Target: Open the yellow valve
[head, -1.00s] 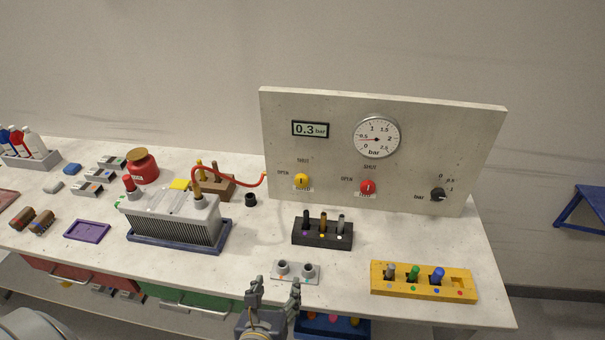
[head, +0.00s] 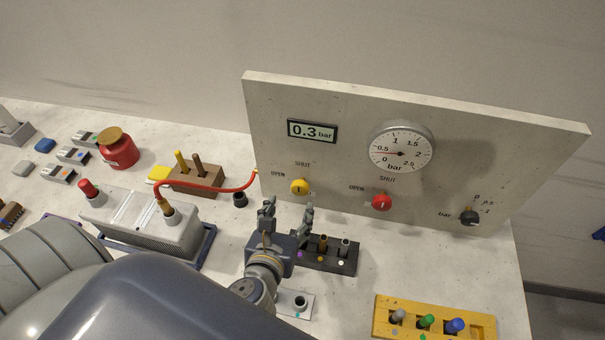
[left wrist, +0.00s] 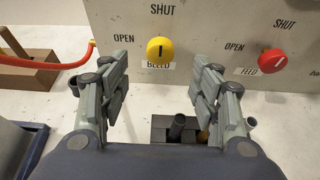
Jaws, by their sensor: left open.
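The yellow valve (head: 299,187) is a round knob low on the left of the upright grey panel (head: 340,90). SHUT is printed above it and OPEN to its left. In the left wrist view the yellow valve (left wrist: 160,49) has a dark mark pointing up toward SHUT, with a BLEED label under it. My left gripper (head: 287,206) is open and empty, just in front of and below the valve, not touching it. In the left wrist view its fingers (left wrist: 160,75) stand on either side below the knob. My right gripper does not show.
A red valve (head: 381,202) and a black knob (head: 469,217) are on the panel to the right. A dark block (head: 335,262) with several pegs stands below my gripper. A red hose (head: 215,189) runs to the panel's left edge. The gauge (head: 401,148) and display read about 0.3 bar.

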